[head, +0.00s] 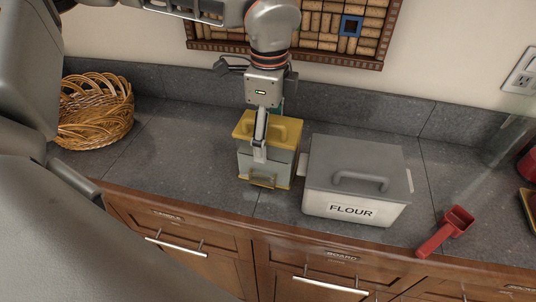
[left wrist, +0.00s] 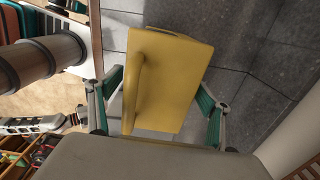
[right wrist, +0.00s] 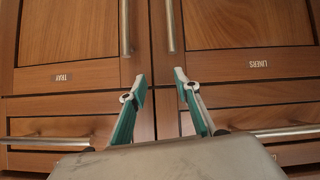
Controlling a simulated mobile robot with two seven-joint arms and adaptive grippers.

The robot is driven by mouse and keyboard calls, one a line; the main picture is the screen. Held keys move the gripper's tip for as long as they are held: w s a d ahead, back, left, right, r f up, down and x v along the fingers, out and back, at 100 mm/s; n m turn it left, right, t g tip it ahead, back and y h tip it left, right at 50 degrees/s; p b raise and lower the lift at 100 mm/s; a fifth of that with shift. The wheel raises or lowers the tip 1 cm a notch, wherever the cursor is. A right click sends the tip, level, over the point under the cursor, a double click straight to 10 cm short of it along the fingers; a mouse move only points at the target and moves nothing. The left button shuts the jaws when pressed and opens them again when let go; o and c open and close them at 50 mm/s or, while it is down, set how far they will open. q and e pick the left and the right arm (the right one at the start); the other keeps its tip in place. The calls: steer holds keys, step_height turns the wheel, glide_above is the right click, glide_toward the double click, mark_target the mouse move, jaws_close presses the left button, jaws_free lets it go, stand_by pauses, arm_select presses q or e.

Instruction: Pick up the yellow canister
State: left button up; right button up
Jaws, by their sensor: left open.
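The yellow canister (head: 248,128) stands upright on the grey counter, with a yellow handled lid and a greyish body. Its lid (left wrist: 172,85) fills the middle of the left wrist view. My left gripper (head: 266,132) points down over the canister, with one finger in front of it and the other mostly hidden behind. In the left wrist view the open fingers (left wrist: 160,85) lie on both sides of the lid, with a visible gap on the right. My right gripper (right wrist: 160,78) is open and empty in front of wooden cabinet fronts; it is not in the head view.
A grey flour box (head: 358,180) stands close to the canister's right. A red scoop (head: 446,231) lies farther right. A wicker basket (head: 95,112) is at the left, with clear counter between. A low backsplash (head: 380,107) runs behind; wooden drawers (head: 190,240) are below.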

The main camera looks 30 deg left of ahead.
arm_select(q)
steer(key=shift+f, duration=0.75)
steer(key=c, duration=2.2)
steer(key=shift+o, duration=0.2)
steer(key=shift+r, duration=0.3)
steer(key=shift+r, duration=0.8)
step_height(320, 180, up, 16)
steer(key=b, duration=0.1)
